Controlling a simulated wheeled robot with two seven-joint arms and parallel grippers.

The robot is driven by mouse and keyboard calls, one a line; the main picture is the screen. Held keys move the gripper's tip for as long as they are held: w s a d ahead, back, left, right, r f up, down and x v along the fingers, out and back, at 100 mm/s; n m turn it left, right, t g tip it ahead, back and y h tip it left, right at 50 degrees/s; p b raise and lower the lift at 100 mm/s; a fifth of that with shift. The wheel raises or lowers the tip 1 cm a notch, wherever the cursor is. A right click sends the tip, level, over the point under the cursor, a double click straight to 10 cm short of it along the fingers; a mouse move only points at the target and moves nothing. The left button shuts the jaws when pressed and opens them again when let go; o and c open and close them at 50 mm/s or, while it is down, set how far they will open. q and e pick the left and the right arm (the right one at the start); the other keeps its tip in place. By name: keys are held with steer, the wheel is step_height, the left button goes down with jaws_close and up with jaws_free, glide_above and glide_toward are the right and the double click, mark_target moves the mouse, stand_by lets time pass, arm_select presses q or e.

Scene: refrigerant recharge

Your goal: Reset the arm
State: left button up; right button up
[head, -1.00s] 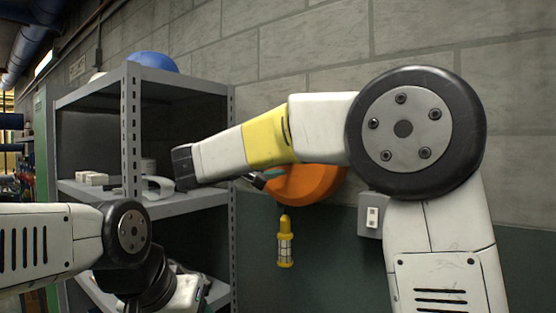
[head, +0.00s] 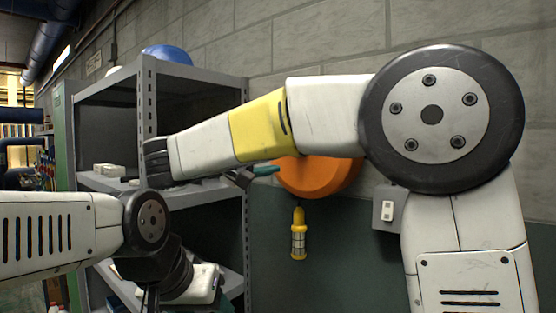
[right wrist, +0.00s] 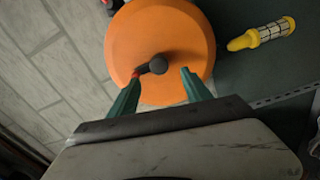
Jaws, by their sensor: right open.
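My right arm stretches across the head view, and my right gripper (head: 264,171) shows only partly behind its forearm. Its teal fingers are spread apart and empty in the right wrist view (right wrist: 160,78). They point toward an orange round reel (right wrist: 190,45) on the wall, which is partly hidden behind my arm in the head view (head: 318,176). A small black knob (right wrist: 157,64) shows in front of the reel between the fingertips; I cannot tell the gap. My left gripper (head: 150,298) is low at the left, mostly hidden and cut off by the lower edge.
A grey metal shelf unit (head: 148,95) stands behind both arms, with a blue helmet (head: 167,54) on top and small white boxes (head: 109,170) inside. A yellow work light (head: 298,235) hangs below the reel. A grey switch box (head: 387,209) is on the wall close to my right arm.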

steer(key=s+d+f+m+g+y, duration=0.1)
steer(key=s+d+f+g+y, duration=0.2)
steer(key=d+f, duration=0.5)
steer(key=s+d+f+g+y, duration=0.1)
steer(key=s+d+f+g, duration=0.1)
steer(key=d+f+g, duration=0.65)
steer(key=s+d+f+m+t+y, duration=0.2)
steer(key=s+f+m+y, duration=0.5)
steer(key=s, duration=0.7)
step_height(320, 180, down, 3)
steer(key=shift+s+d+r+t+y, duration=0.1)
steer(key=shift+s+d+t+y, duration=0.25)
steer(key=shift+y, duration=0.55)
steer(key=shift+w, duration=0.1)
